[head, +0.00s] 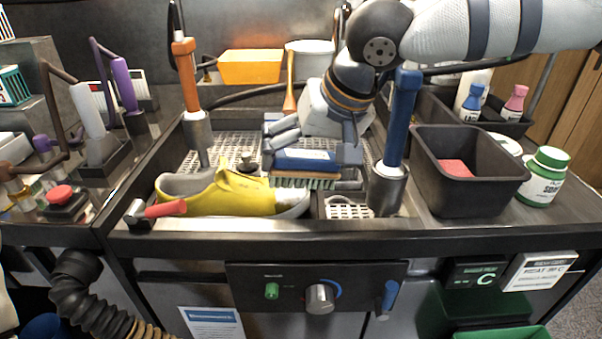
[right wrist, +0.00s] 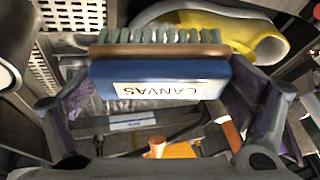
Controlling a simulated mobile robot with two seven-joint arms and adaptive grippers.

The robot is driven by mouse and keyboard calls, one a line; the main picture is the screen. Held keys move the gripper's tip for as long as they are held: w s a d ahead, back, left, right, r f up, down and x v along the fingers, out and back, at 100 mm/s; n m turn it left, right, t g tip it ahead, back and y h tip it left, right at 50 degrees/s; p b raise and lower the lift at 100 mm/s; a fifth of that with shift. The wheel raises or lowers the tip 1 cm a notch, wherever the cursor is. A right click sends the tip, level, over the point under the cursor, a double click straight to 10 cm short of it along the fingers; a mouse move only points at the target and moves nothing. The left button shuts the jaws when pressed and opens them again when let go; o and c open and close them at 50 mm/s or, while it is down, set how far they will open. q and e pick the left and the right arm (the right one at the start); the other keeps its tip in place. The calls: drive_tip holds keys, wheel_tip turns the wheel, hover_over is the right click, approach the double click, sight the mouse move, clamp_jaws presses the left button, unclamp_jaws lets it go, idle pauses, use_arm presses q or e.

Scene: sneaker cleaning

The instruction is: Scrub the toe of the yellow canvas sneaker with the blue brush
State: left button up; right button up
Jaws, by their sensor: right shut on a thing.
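The yellow canvas sneaker (head: 215,196) lies in the sink, its grey-white toe at the right end. It also shows at the top right of the right wrist view (right wrist: 235,30). My right gripper (head: 310,158) is shut on the blue brush (head: 300,160), holding it level with the bristles down. In the right wrist view the brush (right wrist: 155,85) bears a CANVAS label and sits between both fingers. The bristles are over or just behind the sneaker's toe; I cannot tell whether they touch it. My left gripper is not in view.
An orange-handled tool (head: 186,75) and a blue-handled tool (head: 402,120) stand upright on either side of the brush. A dark bin (head: 470,185) with a red sponge and a green-capped jar (head: 544,178) stand right. A red-handled lever (head: 165,209) is at the sink's front edge.

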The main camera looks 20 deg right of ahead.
sight(305, 149)
drive_tip(key=shift+d+r, duration=0.1)
drive_tip(key=shift+r, duration=0.35)
drive_tip(key=shift+s+d+r, duration=0.1)
drive_tip(key=shift+d+r, duration=0.1)
drive_tip(key=shift+r, duration=0.55)
drive_tip(key=shift+d+r, duration=0.15)
drive_tip(key=shift+r, duration=0.6)
drive_tip(key=shift+f, duration=0.1)
